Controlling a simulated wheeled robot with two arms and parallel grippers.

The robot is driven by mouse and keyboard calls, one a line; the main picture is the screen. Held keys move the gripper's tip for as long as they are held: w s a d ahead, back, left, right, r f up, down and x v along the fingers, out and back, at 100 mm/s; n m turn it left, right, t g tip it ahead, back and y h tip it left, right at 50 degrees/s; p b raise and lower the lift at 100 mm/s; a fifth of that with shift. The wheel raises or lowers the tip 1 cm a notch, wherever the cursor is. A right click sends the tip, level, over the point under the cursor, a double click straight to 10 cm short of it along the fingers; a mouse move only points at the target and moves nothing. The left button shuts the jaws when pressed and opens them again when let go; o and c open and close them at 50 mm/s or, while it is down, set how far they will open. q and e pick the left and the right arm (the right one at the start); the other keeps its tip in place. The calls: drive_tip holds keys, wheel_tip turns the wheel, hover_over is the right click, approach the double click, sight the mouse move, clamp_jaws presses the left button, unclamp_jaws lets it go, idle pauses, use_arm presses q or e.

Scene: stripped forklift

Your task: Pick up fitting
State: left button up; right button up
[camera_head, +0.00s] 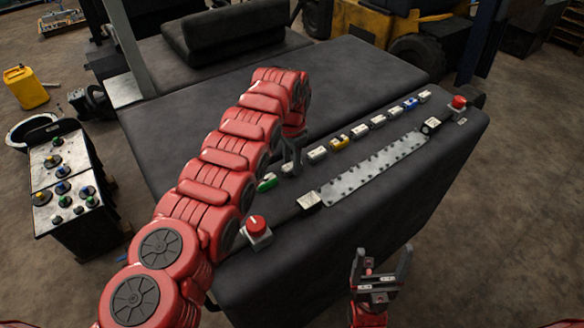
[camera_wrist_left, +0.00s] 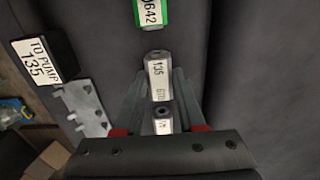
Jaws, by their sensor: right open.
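Several small fittings lie in a row on the dark padded surface (camera_head: 345,75): a green one (camera_head: 267,182), white ones such as this one (camera_head: 317,153), a yellow one (camera_head: 340,143) and a blue one (camera_head: 410,103). My left gripper (camera_head: 291,160) reaches down at the row's near end. In the left wrist view its fingers (camera_wrist_left: 160,88) stand on either side of a white fitting (camera_wrist_left: 158,78) marked "135"; I cannot tell whether they press on it. The green-edged fitting (camera_wrist_left: 149,12) lies beyond, marked "0642". My right gripper (camera_head: 381,272) is open and empty, in front of the surface.
A grey metal plate (camera_head: 375,168) runs beside the row, with a block marked "TO PUMP 135" (camera_wrist_left: 42,57) at one end. Red knobs (camera_head: 256,227) (camera_head: 458,102) stand near both ends. A control box (camera_head: 65,190) and yellow canister (camera_head: 25,88) stand left.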

use_arm(q)
drive_tip(key=shift+s+d+r, duration=0.1)
drive_tip(key=shift+d, duration=0.05)
clamp_jaws()
